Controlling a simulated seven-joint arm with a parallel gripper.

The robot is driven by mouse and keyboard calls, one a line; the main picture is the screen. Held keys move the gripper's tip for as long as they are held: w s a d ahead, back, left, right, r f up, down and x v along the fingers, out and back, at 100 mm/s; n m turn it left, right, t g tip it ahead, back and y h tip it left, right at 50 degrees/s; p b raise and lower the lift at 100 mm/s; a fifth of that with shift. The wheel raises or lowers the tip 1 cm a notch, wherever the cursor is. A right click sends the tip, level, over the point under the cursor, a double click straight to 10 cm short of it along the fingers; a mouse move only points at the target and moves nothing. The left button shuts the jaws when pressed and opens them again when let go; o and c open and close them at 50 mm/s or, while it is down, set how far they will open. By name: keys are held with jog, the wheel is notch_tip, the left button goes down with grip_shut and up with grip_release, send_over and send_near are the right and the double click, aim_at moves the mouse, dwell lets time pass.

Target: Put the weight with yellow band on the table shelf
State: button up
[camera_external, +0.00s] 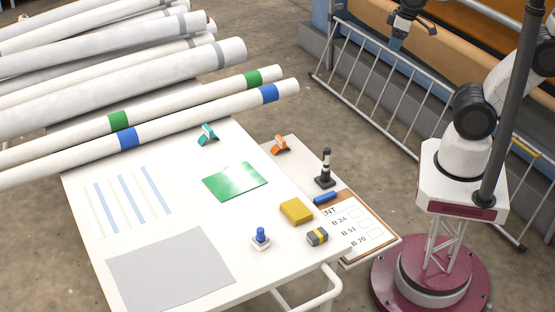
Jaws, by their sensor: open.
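The weight with yellow band (317,236) is a small dark grey block with a yellow stripe. It sits on the white table (190,215) near its right edge, beside a yellow block (296,211). What looks like the table shelf (303,158) is a pale surface along the table's right side. My gripper (398,33) is open and empty at the top of the view, high up and well apart from the weight. Its fingers are small and dark here.
The shelf holds an orange clip (280,145), a black-and-white post (326,168), a blue cylinder (325,197) and a clipboard (372,215). A blue-knobbed piece (261,238), green sheet (235,181) and teal clip (208,134) are on the table. Long rolls (150,90) cover its far side.

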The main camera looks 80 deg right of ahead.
jog(key=w+a+f+n, duration=0.3)
jog(key=w+a+f, duration=0.1)
jog(key=w+a, duration=0.6)
jog(key=n+y, duration=0.3)
jog(key=n, duration=0.3)
send_near(319, 237)
jog(key=f, duration=0.2)
jog(key=shift+a+r+t, duration=0.15)
jog(key=shift+r+t, duration=0.05)
jog(key=shift+t, duration=0.1)
jog(key=shift+f, duration=0.1)
jog(key=shift+x, duration=1.2)
jog(key=shift+w+f, duration=0.1)
